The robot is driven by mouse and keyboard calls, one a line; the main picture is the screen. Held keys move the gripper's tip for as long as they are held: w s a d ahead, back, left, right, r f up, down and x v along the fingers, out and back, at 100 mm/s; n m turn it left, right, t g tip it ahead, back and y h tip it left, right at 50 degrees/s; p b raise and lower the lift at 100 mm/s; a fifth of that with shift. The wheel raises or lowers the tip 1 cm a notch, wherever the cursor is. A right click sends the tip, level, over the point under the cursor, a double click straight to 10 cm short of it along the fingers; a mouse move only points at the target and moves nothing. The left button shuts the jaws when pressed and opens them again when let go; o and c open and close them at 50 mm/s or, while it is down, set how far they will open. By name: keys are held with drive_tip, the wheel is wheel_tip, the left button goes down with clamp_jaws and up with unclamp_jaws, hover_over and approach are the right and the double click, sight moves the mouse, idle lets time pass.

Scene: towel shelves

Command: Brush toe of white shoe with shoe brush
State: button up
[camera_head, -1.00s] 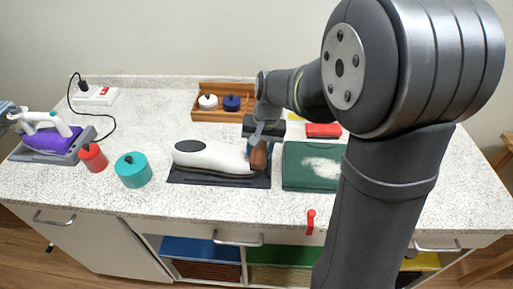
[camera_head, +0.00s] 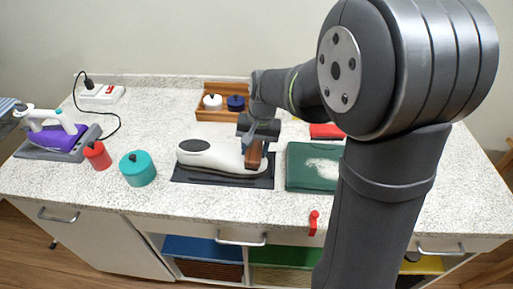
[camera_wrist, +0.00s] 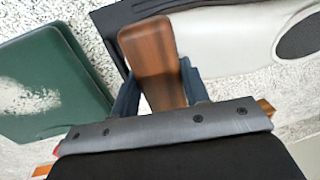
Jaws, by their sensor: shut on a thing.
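The white shoe (camera_head: 215,155) lies on a dark mat (camera_head: 225,182) in the middle of the counter, its dark opening to the left and its toe to the right. My gripper (camera_head: 256,140) is above the toe end, shut on the brown wooden shoe brush (camera_head: 253,155). In the wrist view the brush (camera_wrist: 150,60) stands between the fingers, with the shoe (camera_wrist: 225,40) beside it. The brush overlaps the toe in the head view; I cannot tell whether its bristles touch, as they are hidden.
A green board (camera_head: 312,175) with a white patch lies right of the mat. A wooden tray (camera_head: 222,114) with two small pots stands behind. A teal pot (camera_head: 138,169), red pot (camera_head: 97,156) and purple iron (camera_head: 55,137) stand left. A red clip (camera_head: 313,222) is at the front edge.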

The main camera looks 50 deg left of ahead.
drive_tip(key=shift+s, duration=0.1)
drive_tip(key=shift+s+a+r, duration=0.1)
drive_tip(key=shift+s+a, duration=0.45)
drive_tip(key=shift+w+d, duration=0.55)
drive_tip(key=shift+w, duration=0.05)
drive_tip(key=shift+w, duration=0.1)
idle(0.3)
drive_tip(key=shift+w+d+f, duration=0.25)
drive_tip(key=shift+w+d, duration=0.6)
drive_tip(key=shift+s, duration=0.1)
